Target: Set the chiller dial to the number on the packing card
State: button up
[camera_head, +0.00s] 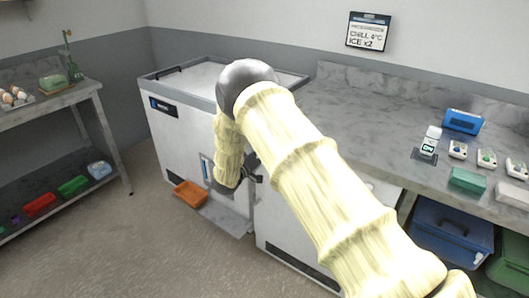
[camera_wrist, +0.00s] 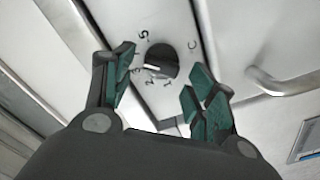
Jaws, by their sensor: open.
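The chiller dial is a black round knob (camera_wrist: 162,60) on a pale panel in the wrist view. Small numbers run around its left and lower side, with a "C" to the right. Its white pointer faces left and slightly down, roughly by the 3. My gripper (camera_wrist: 160,97) is open, its green-padded fingers on either side of the dial's lower part, apart from it. In the head view my gripper (camera_head: 253,179) is partly hidden by my arm at the chiller (camera_head: 172,131) front. The packing card (camera_head: 368,32) on the wall reads "CHILL 4°C" and "ICE x2".
An orange tray (camera_head: 190,194) sits low at the chiller front. A metal handle (camera_wrist: 285,82) lies right of the dial. A shelf (camera_head: 60,98) stands left; floor between is clear.

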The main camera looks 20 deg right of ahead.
jog(key=v, duration=1.1)
jog(key=shift+s+a, duration=0.25)
jog(key=shift+a, duration=0.05)
jog(key=s+d+f+n+g+y+p, duration=0.1)
jog(key=s+d+f+y, duration=0.3)
jog(key=s+f, duration=0.7)
jog(key=s+d+f+n+g+y+p, duration=0.1)
jog(key=s+d+f+g+y, duration=0.15)
jog(key=s+f+y, duration=0.65)
jog(key=s+f+m+g, duration=0.1)
jog(key=s+f+g, duration=0.1)
jog(key=s, duration=1.6)
jog(key=s+f+m+g+y+p, duration=0.1)
jog(key=s+g, duration=0.4)
jog(key=s, duration=1.3)
jog(key=shift+a+f, duration=0.35)
jog(key=shift+f, duration=0.5)
jog(key=shift+s+g, duration=0.15)
jog(key=shift+g, duration=0.1)
